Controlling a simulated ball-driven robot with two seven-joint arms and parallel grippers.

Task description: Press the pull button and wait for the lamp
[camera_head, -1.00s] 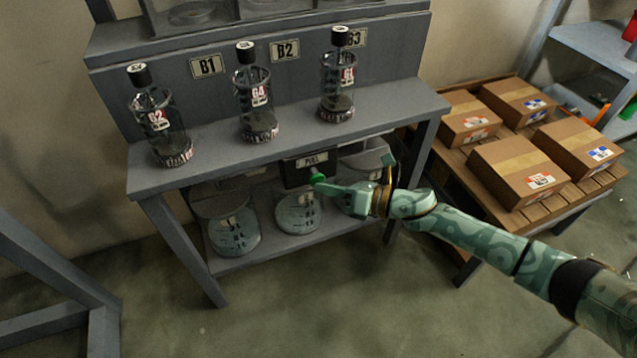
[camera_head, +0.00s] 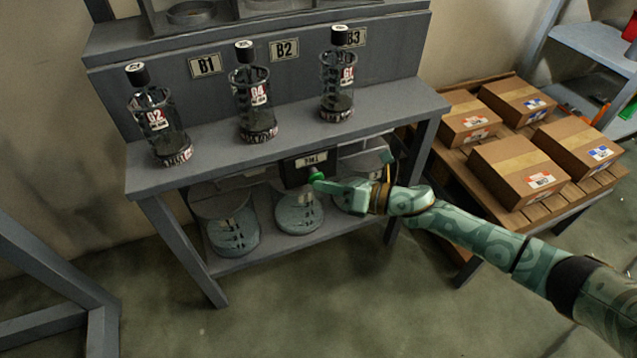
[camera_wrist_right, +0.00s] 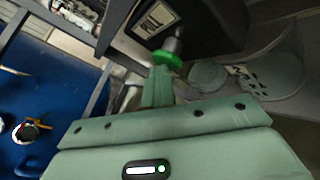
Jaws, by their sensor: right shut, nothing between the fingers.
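The PULL box (camera_head: 311,166) is a dark box with a white label under the front edge of the bench. Its green-ringed button (camera_head: 317,175) sticks out below the label. In the right wrist view the button (camera_wrist_right: 168,58) shows as a grey stem with a green ring beside the PULL label (camera_wrist_right: 156,20). My right gripper (camera_head: 325,184) is shut and empty, with its tip at the button. In the wrist view the shut fingers (camera_wrist_right: 158,85) reach up to the green ring; I cannot tell whether they press it. No lit lamp is clear. My left gripper is out of view.
Several glass vessels with black caps, such as the one under B2 (camera_head: 252,100), stand on the bench (camera_head: 205,160). Boxes (camera_head: 515,170) lie on a pallet table at right. The floor in front is clear.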

